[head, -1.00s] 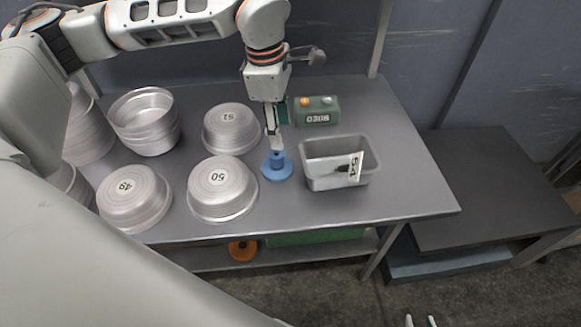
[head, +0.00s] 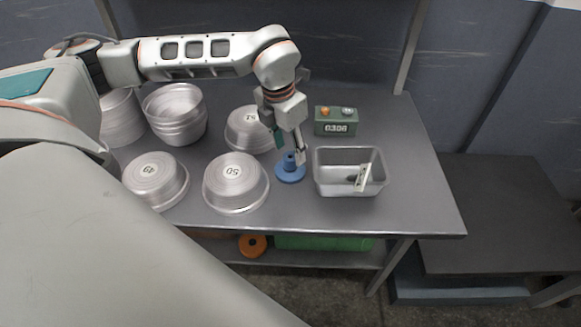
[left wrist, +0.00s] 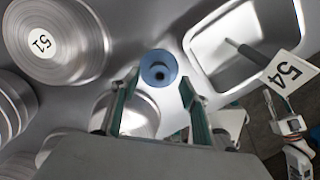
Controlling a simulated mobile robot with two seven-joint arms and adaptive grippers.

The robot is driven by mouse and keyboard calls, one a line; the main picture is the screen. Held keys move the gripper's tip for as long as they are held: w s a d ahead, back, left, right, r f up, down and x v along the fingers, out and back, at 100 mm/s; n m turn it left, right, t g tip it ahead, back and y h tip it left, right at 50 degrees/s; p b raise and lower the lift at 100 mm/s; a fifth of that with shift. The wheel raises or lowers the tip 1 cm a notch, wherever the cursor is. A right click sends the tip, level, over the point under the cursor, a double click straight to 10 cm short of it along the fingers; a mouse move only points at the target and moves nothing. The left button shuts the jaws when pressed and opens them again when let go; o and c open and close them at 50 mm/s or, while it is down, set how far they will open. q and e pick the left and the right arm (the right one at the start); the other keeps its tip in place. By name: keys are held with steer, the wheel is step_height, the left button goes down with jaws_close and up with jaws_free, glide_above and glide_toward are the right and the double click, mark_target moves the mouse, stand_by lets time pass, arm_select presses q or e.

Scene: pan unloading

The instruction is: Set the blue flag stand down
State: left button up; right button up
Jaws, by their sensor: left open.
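The blue flag stand (head: 290,172) stands upright on the grey table, left of the loaf pan (head: 349,187). It has a round base and a short hollow post. My left gripper (head: 289,149) is just above and behind it, fingers pointing down. In the left wrist view the stand (left wrist: 159,68) shows between the spread, empty fingers (left wrist: 158,80), apart from both. What looks like part of my right gripper (left wrist: 285,125) shows at that view's right edge; its jaw state is unclear.
A card marked 54 (head: 363,177) leans in the loaf pan. Upturned round pans 50 (head: 236,183), 49 (head: 155,181) and 51 (head: 249,130) lie to the left. A stack of pans (head: 175,115) and a green button box (head: 336,121) stand behind. Bare table lies at the right.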

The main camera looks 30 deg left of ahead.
mark_target(290, 156)
arm_select(q)
steer(key=shift+w+f, duration=0.15)
steer(key=shift+f, duration=0.8)
steer(key=shift+w+f, duration=0.1)
steer(key=shift+f, duration=0.85)
jaws_close()
steer(key=shift+r, duration=0.15)
step_height(290, 156, up, 20)
steer(key=p, duration=0.1)
